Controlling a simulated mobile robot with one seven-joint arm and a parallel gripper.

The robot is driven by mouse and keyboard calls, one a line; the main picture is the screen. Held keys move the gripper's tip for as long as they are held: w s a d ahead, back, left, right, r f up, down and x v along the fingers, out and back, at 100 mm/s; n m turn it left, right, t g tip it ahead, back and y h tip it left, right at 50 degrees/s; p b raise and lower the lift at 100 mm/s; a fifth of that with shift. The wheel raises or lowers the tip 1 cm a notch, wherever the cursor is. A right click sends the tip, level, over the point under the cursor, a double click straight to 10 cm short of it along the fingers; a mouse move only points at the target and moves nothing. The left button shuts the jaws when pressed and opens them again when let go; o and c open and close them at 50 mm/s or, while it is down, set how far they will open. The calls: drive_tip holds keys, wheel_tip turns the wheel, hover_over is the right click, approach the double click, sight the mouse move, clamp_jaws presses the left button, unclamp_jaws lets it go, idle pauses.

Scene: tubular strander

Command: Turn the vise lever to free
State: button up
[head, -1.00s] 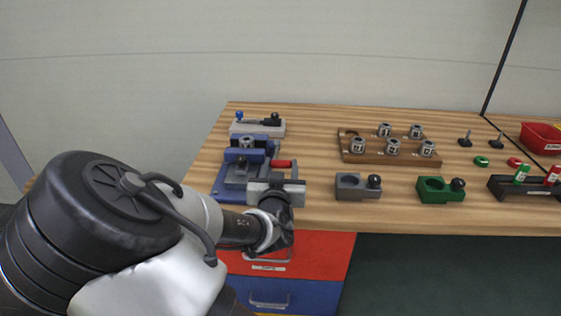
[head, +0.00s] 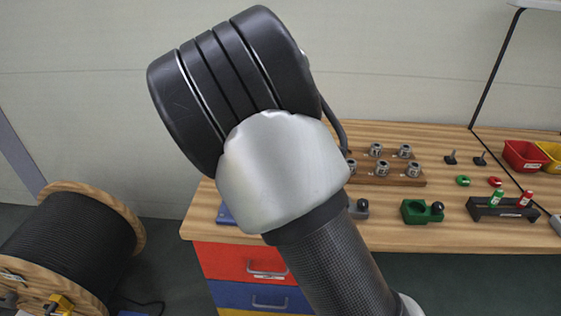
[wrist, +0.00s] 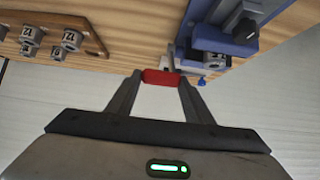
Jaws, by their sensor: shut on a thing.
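The blue vise (wrist: 222,40) shows at the upper right of the wrist view, on the wooden bench. Its red lever grip (wrist: 160,77) lies crosswise between my fingertips. My gripper (wrist: 160,80) is shut on this red grip, one finger at each end of it. In the head view my arm hides my gripper, the lever and nearly all of the vise; only a blue edge (head: 225,214) shows at the bench's left front. I cannot tell the lever's angle on the vise.
A wooden rack (head: 400,180) with several metal collets, a green block (head: 415,212) and a dark holder with bottles (head: 500,210) stand to the right on the bench. A cable reel (head: 75,245) stands on the floor at left. Drawers (head: 235,263) are below the bench.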

drive_tip(key=shift+w+r, duration=0.55)
drive_tip(key=o, duration=1.1)
drive_tip(key=shift+r, duration=0.1)
drive_tip(key=o, duration=0.4)
drive_tip(key=shift+f, duration=0.2)
drive_tip(key=shift+s, duration=0.15)
drive_tip(key=p+v, duration=0.6)
drive_tip(key=v, duration=1.1)
drive_tip(key=shift+p, duration=0.35)
drive_tip(key=shift+s+d, duration=0.1)
